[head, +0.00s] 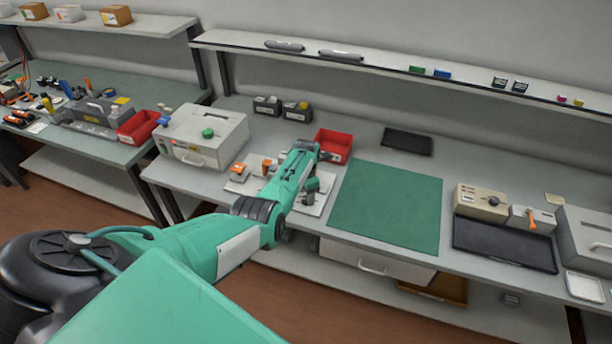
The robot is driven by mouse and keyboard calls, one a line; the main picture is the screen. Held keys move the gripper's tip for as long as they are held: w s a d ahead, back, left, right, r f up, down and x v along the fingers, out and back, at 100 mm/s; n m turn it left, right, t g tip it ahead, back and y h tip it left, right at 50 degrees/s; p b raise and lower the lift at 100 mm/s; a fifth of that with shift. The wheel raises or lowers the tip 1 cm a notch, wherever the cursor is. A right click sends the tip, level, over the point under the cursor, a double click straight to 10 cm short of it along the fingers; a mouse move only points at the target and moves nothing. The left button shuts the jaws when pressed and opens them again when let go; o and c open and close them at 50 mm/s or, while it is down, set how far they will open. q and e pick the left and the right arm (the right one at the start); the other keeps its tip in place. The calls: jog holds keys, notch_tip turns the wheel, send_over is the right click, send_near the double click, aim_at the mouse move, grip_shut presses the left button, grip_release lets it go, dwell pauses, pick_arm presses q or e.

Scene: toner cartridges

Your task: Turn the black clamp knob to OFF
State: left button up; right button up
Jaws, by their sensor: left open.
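My left arm reaches in from the left over the workbench. Its gripper (325,155) is open, small in the head view, just in front of the red bin. Below the arm lies a pale fixture plate (311,207) with orange-topped clamps (268,165) at its left end. A dark knob-like part (312,185) shows at the plate's right side, close to the arm, which hides part of the plate. A beige box (480,201) at the right carries a small dark knob (493,200). I cannot tell which is the clamp knob, and no OFF marking is readable. My right gripper is out of view.
A red bin (334,143) stands behind the gripper. A grey-white machine with a green knob (208,133) stands to the left. A bare green mat (388,208) lies to the right. A black tray (505,245) and a small box with an orange lever (532,222) are farther right.

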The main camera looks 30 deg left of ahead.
aim_at(306, 199)
pick_arm(q)
notch_tip(306, 199, up, 12)
jog(key=b, duration=0.1)
dwell(0.4)
jog(key=shift+s, duration=0.1)
